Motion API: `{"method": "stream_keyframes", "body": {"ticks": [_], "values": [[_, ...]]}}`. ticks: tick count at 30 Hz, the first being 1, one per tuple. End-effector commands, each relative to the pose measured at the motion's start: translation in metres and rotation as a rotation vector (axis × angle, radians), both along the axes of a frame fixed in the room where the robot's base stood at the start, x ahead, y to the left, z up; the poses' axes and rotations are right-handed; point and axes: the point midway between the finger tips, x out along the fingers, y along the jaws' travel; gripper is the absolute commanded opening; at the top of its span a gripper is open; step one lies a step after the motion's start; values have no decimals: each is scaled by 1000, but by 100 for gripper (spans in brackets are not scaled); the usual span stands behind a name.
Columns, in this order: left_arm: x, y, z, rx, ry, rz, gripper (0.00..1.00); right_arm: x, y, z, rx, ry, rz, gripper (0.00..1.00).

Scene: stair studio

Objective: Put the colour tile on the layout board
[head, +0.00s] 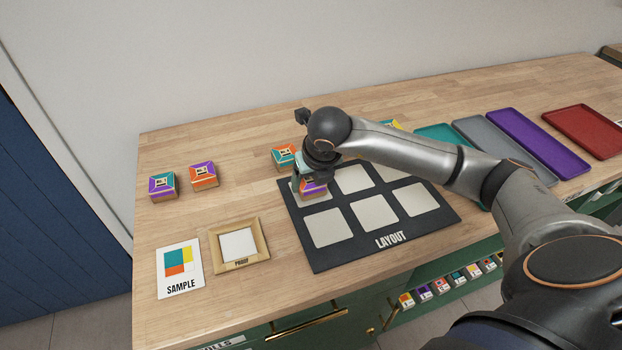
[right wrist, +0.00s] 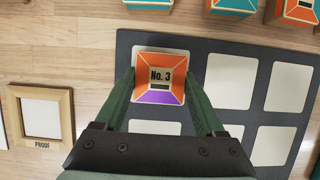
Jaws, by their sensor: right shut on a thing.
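My right gripper (head: 309,178) is shut on a colour tile (head: 313,188). In the right wrist view the tile (right wrist: 160,72) is orange and purple, marked "No. 3", between the two green fingers (right wrist: 160,84). It is over the upper-left pale square of the dark layout board (head: 340,255), covering most of that square. I cannot tell whether the tile touches the board. The board's other squares that I can see are bare. My left gripper is not in view.
Teal (head: 162,186) and orange (head: 204,175) tiles stand at the left; another (head: 284,157) stands behind the board. A sample card (head: 180,285) and the wooden proof frame (head: 262,240) lie left of the board. Purple (head: 535,140), grey, teal and red (head: 585,130) trays lie at the right.

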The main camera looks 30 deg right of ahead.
Motion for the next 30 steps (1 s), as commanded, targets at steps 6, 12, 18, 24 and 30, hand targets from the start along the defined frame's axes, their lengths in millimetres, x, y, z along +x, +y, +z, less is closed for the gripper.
{"method": "stream_keyframes", "body": {"ticks": [6,12,18,24,30], "values": [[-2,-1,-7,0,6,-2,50,0,0,-5,1,0,-1,15],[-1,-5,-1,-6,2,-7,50,0,0,-3,2,1,-1,93],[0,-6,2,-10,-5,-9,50,0,0,-3,0,0,-1,100],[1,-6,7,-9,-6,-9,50,0,0,3,0,0,-1,100],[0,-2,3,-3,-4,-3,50,-12,3,33,-1,-5,1,100]]}}
